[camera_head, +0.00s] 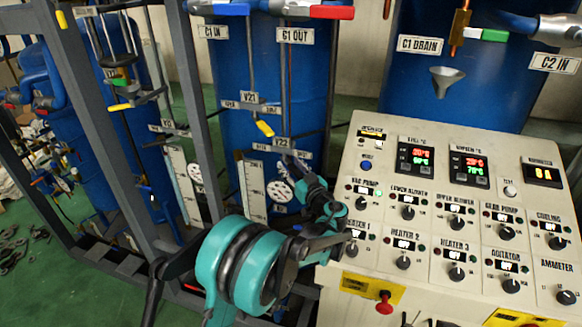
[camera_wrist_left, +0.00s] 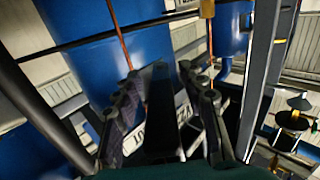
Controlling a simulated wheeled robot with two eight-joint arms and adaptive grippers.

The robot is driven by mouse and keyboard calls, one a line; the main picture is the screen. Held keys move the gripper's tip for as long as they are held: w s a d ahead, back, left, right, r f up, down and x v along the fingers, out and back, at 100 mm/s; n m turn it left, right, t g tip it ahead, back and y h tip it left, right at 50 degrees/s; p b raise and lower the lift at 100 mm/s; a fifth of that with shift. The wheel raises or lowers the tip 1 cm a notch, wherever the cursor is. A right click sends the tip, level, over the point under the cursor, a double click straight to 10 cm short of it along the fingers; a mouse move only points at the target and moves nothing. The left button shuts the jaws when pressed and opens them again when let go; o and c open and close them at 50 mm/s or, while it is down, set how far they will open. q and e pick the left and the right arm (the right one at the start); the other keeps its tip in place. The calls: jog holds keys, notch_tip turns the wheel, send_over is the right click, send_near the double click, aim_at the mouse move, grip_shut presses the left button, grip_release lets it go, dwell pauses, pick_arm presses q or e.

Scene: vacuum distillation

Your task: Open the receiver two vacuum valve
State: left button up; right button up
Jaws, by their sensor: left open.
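My left arm, with teal joints, reaches in from below in the head view. Its gripper (camera_head: 297,172) is open in front of the blue receiver column, just below the V22 label (camera_head: 282,143). The V21 label (camera_head: 250,97) is higher up, with a yellow-tipped valve handle (camera_head: 264,128) below it. I cannot tell which valve is the receiver two vacuum valve; any handle at V22 is hidden or too small. In the left wrist view the two dark fingers (camera_wrist_left: 165,85) stand apart before a blue vessel (camera_wrist_left: 110,60), with a dark bar between them. I see nothing gripped.
A control panel (camera_head: 385,215) with knobs and displays stands right of the arm. Grey frame posts (camera_head: 192,105) rise to the left of the gripper. Red and blue handles (camera_head: 332,12) are above, and a gauge strip (camera_head: 252,190) is close to the gripper. Green floor shows at left.

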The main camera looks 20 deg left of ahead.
pick_arm(q)
grip_shut()
